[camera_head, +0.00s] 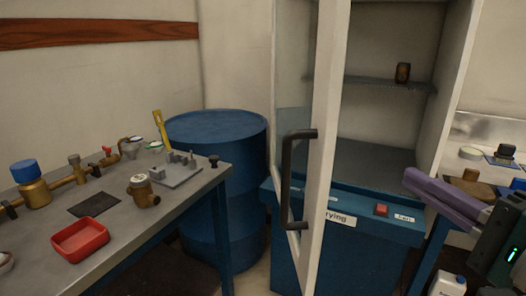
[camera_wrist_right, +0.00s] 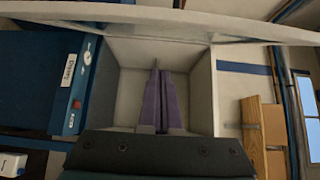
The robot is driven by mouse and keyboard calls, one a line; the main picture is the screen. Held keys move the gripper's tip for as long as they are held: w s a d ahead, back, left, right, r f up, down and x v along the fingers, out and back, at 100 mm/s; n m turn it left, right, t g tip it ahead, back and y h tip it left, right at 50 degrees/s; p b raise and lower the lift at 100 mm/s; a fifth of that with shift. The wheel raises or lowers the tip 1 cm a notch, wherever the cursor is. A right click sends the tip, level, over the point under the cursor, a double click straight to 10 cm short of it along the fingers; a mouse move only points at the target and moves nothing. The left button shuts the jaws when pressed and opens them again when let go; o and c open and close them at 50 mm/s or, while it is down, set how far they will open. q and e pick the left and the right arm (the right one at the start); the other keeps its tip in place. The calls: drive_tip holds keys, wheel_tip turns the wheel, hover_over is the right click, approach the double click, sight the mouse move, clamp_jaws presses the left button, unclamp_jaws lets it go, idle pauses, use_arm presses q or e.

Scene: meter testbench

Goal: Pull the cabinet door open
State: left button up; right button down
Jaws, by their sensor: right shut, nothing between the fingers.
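The cabinet (camera_head: 452,95) is white, with an open interior and a blue base. Its white-framed cabinet door (camera_head: 326,110) stands ajar, swung outward toward me, with a black vertical handle (camera_head: 287,185) on it. My right gripper (camera_head: 412,182) has purple fingers and is shut and empty, in front of the cabinet opening to the right of the door. It touches neither the handle nor the door in the head view. In the right wrist view its fingers (camera_wrist_right: 158,85) point toward the cabinet interior (camera_wrist_right: 190,55), and a pale edge (camera_wrist_right: 200,18) crosses the top. My left gripper is out of view.
A brown jar (camera_head: 402,72) sits on the cabinet shelf (camera_head: 375,83). A blue drum (camera_head: 225,150) stands left of the door. A workbench (camera_head: 125,225) with brass fittings and a red tray (camera_head: 80,240) fills the left. The blue base has a red switch (camera_head: 381,210).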

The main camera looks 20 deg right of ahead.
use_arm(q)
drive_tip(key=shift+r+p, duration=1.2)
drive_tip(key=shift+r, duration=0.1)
use_arm(e)
drive_tip(key=w+a, duration=0.3)
drive_tip(key=w, duration=0.6)
drive_tip(key=shift+w+a, duration=0.3)
drive_tip(key=shift+w, duration=0.1)
